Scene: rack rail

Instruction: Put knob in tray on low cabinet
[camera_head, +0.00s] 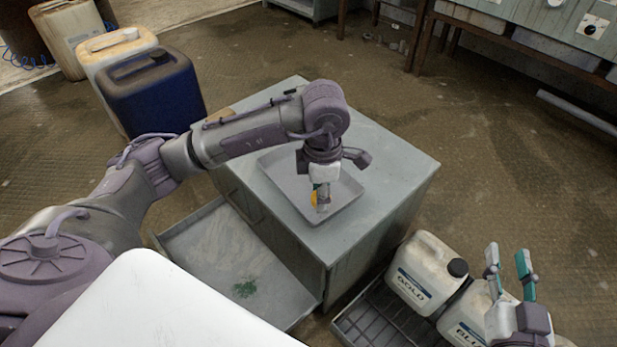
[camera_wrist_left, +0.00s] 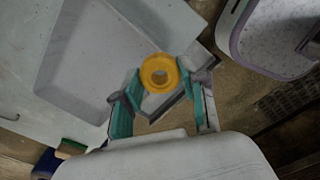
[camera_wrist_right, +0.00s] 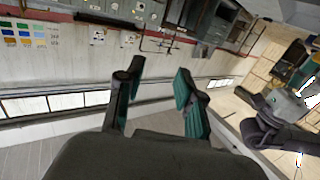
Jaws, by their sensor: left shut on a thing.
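The knob is a yellow ring-shaped piece. It shows in the left wrist view (camera_wrist_left: 148,78) between the fingertips and partly in the head view (camera_head: 314,198). My left gripper (camera_head: 322,203) is shut on it and points down over the grey tray (camera_head: 346,194). The tray lies on top of the low grey cabinet (camera_head: 395,160) and also shows in the left wrist view (camera_wrist_left: 85,85). Whether the knob touches the tray floor, I cannot tell. My right gripper (camera_head: 508,262) is open and empty, off to the right above the jugs.
An open drawer (camera_head: 205,240) with a green patch sticks out of the cabinet's front left. A white jug marked GOLD (camera_head: 425,275) and one marked BLUE (camera_head: 470,318) stand in a dark crate (camera_head: 375,315). A blue jug (camera_head: 155,95) stands behind left.

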